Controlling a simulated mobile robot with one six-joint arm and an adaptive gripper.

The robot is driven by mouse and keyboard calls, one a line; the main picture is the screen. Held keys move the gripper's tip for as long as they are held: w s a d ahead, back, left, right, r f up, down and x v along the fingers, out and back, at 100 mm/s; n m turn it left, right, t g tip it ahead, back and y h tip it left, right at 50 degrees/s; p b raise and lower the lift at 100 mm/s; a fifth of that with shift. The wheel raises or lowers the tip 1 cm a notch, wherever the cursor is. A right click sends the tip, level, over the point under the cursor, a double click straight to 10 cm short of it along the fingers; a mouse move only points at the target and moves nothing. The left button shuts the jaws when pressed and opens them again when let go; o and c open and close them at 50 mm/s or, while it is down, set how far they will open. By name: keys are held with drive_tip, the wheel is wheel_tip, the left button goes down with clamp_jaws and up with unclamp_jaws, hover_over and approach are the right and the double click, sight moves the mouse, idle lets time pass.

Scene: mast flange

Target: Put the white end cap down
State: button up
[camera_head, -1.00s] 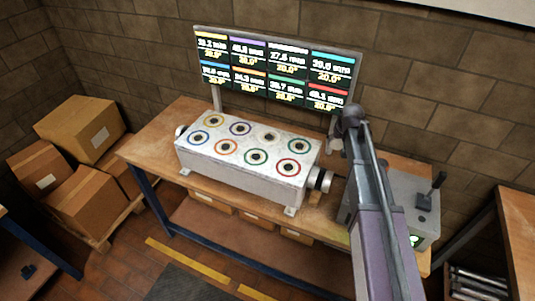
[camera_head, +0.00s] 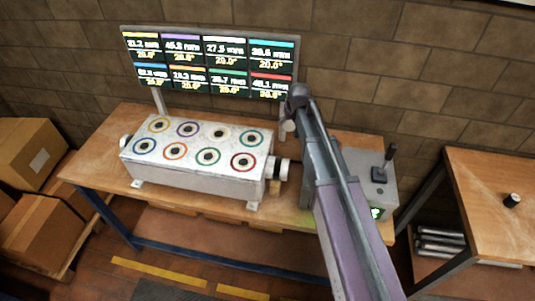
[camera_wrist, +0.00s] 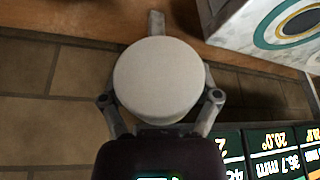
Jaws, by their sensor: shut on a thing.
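The white end cap (camera_wrist: 158,72) is a round, pale disc that fills the middle of the wrist view. My gripper (camera_wrist: 160,97) is shut on it, with finger links at both sides of the disc. The fingertips are mostly hidden behind the cap. In the head view my gripper (camera_head: 288,124) hangs from the end of my arm, just right of the display and behind the white block's right end. It is small there, and the cap is hard to make out.
The white block (camera_head: 190,177) with coloured rings stands on the wooden workbench (camera_head: 92,172), the display (camera_head: 210,62) behind it. A grey control box (camera_head: 366,178) with a lever is at right. A side table (camera_head: 485,180) holds one small dark, pale-topped piece (camera_head: 511,200) and is otherwise clear.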

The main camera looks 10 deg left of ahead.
drive_tip(key=b, duration=1.3)
approach(287, 154)
drive_tip(key=shift+w+a+f, duration=0.45)
drive_tip(key=shift+a+f, duration=0.25)
drive_tip(key=shift+f, duration=0.15)
drive_tip(key=shift+f+b, duration=2.2)
drive_tip(key=shift+b, duration=0.1)
drive_tip(key=shift+f, duration=0.25)
drive_tip(key=o, duration=0.9)
drive_tip(key=shift+r, duration=0.1)
drive_tip(key=shift+r, duration=0.15)
drive_tip(key=p+v, duration=1.1)
drive_tip(key=v, duration=0.1)
drive_tip(key=shift+a, duration=0.1)
